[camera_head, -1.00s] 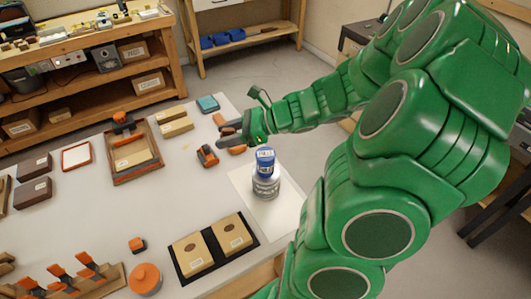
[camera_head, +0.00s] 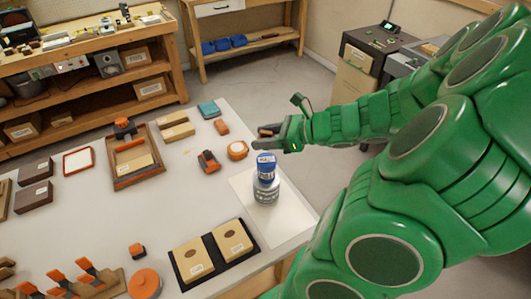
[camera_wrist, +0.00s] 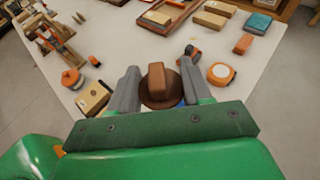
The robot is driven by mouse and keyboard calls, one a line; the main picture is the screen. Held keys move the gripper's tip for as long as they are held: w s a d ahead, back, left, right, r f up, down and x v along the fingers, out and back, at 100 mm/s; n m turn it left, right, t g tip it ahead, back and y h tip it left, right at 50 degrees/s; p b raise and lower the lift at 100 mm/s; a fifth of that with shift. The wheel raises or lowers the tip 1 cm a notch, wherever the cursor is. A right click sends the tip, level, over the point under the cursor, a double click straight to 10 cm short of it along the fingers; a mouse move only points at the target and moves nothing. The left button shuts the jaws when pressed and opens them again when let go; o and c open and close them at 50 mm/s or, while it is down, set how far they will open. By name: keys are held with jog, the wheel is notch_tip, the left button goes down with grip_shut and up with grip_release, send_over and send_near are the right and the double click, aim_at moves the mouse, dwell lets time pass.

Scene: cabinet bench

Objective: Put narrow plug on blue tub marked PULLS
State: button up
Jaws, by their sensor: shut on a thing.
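My gripper (camera_head: 266,138) is shut on a brown plug (camera_wrist: 158,84) with a narrow upright block on a round, darker base. In the head view, a little of the brown plug (camera_head: 267,131) shows at the fingers. The blue tub (camera_head: 265,166) has a white label, too small to read surely, and stands on top of a grey labelled container (camera_head: 265,190). My gripper and the plug are just above the blue tub in the head view; I cannot tell the exact gap. In the wrist view, a little blue (camera_wrist: 180,103) shows below the plug, mostly hidden.
The containers stand on a white sheet (camera_head: 290,222) at the table's right edge. An orange round tape (camera_head: 238,150) and an orange-black tool (camera_head: 209,161) lie behind. A black tray (camera_head: 217,267) with two tan blocks is in front. A wooden tray (camera_head: 118,180) stands farther left.

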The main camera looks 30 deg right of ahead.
aim_at(265, 159)
jog(key=shift+f, duration=2.75)
jog(key=shift+f, duration=0.15)
jog(key=o, duration=1.1)
jog(key=shift+o, duration=0.2)
